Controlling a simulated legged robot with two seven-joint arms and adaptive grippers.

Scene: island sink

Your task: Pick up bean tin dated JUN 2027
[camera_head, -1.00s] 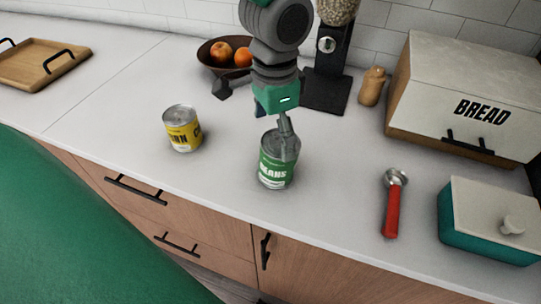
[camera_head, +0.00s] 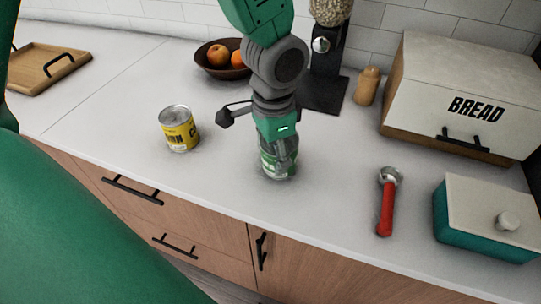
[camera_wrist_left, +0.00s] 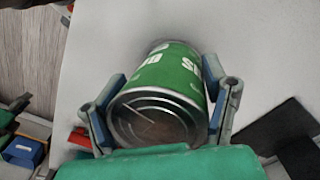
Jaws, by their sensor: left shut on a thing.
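A green tin lettered BEANS (camera_head: 268,167) stands upright on the counter in the head view, partly hidden behind my left gripper (camera_head: 281,157). My left gripper points down at it from above and is shut on it. In the left wrist view the green bean tin (camera_wrist_left: 172,72) sits between the two fingers of my left gripper (camera_wrist_left: 160,100), one finger on each side, with its metal end facing the camera. No date is readable on the tin. My right gripper is not in view.
A yellow tin (camera_head: 178,130) stands to the left on the white counter. A red-handled scoop (camera_head: 386,205), a teal box with a pale lid (camera_head: 484,222) and a bread box (camera_head: 462,95) are at the right. A fruit bowl (camera_head: 222,68) and a dispenser (camera_head: 326,60) stand behind.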

